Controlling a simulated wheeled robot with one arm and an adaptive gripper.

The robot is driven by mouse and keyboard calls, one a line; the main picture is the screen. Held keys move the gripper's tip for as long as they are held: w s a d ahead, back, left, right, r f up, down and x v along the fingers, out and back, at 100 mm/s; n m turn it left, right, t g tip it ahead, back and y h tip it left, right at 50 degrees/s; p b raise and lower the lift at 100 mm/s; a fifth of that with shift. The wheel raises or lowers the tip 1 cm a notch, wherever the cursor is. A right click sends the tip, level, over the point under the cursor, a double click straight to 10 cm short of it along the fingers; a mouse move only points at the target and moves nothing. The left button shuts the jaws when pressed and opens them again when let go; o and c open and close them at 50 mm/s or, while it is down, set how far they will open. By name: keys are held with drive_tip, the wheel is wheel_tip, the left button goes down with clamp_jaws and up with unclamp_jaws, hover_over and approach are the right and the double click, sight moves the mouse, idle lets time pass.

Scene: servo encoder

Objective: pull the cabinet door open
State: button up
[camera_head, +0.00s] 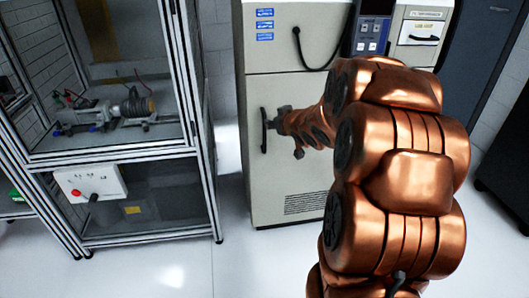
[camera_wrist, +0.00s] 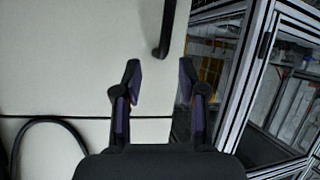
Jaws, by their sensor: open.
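The cabinet door (camera_head: 290,182) is the pale lower panel of the tall cabinet and looks shut. Its black vertical bar handle (camera_head: 264,130) is near the door's left edge. In the wrist view the handle (camera_wrist: 167,28) shows at the top, beyond the fingertips and roughly in line with the gap between them. My gripper (camera_head: 283,117) is just right of the handle in the head view, partly hidden by my copper arm. In the wrist view my gripper (camera_wrist: 160,80) has its two fingers spread with nothing between them. The handle looks apart from the fingers.
A metal-framed glass enclosure (camera_head: 205,140) with a motor rig (camera_head: 130,108) stands left of the cabinet, across a narrow gap. It also shows at right in the wrist view (camera_wrist: 243,75). A black cable (camera_head: 315,65) hangs on the upper cabinet. White floor (camera_head: 180,265) is clear in front.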

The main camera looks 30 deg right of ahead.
wheel_tip(320, 180, down, 5)
drive_tip(key=w+d+t+y+b, duration=0.2)
drive_tip(key=b, duration=0.2)
drive_tip(key=n+t+y+b, duration=0.2)
drive_tip(key=t+y+b, duration=0.15)
drive_tip(key=b, duration=0.55)
hover_over(265, 149)
drive_tip(key=shift+g, duration=0.35)
drive_tip(key=shift+w+d+f, duration=0.1)
drive_tip(key=shift+w+f, duration=0.1)
drive_tip(key=shift+f, duration=1.05)
drive_tip(key=shift+w+d+f, duration=0.1)
drive_tip(key=shift+w+f, duration=0.1)
drive_tip(key=shift+f, duration=1)
drive_tip(key=shift+c, duration=0.2)
clamp_jaws()
